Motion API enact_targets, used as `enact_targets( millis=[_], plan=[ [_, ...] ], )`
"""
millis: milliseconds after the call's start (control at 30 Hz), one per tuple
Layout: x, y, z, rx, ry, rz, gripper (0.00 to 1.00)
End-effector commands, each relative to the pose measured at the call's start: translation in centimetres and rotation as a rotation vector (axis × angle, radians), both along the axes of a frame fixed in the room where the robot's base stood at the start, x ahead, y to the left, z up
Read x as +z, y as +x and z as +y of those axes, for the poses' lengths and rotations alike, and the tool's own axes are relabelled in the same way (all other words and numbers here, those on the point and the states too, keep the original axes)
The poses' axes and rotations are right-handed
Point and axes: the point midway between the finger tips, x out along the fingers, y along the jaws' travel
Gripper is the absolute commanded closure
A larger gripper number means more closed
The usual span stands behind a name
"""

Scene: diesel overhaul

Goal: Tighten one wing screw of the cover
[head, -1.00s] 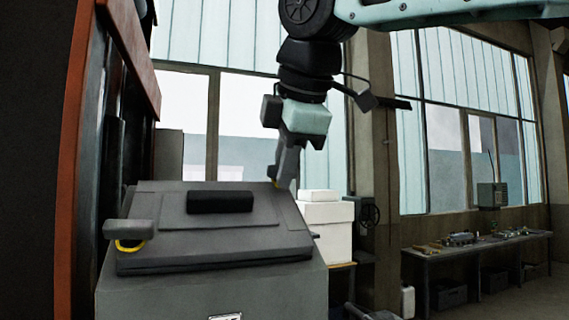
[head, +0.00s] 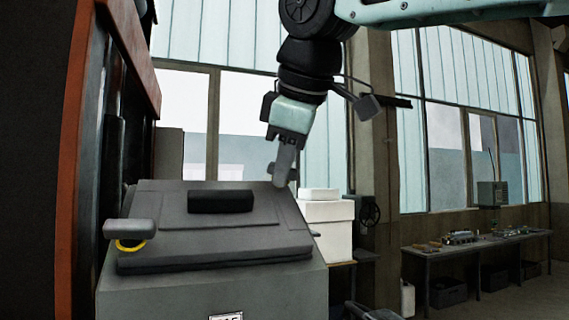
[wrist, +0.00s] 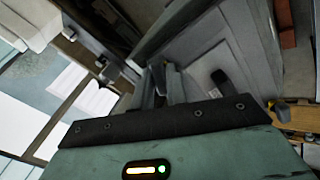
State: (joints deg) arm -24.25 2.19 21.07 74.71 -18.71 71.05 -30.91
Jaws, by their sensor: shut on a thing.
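The grey cover (head: 245,240) lies sloped on top of a grey housing, with a dark block handle (head: 220,201) on its middle. One wing screw (head: 129,230) with a yellow ring stands at the cover's near left corner. My gripper (head: 281,183) points down at the cover's far right corner. It is shut on a wing screw there, which the fingers mostly hide in the head view. In the wrist view my gripper (wrist: 164,72) shows its fingers close together at the cover's corner, and the cover (wrist: 200,65) fills the area beyond.
A red-edged frame (head: 75,150) rises close on the left of the housing. White boxes (head: 326,225) stand behind it to the right. A workbench (head: 475,243) with small parts runs along the right wall, under the windows.

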Motion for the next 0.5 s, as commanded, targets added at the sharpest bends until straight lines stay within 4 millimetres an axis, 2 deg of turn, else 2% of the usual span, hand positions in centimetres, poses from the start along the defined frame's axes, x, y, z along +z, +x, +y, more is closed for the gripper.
enact_targets(
  millis=[233,500],
  plan=[
    [-0.05,0.02,0.0,-0.231,0.165,0.048,1.0],
    [-0.04,0.04,0.0,-0.279,0.2,0.057,1.0]
  ],
)
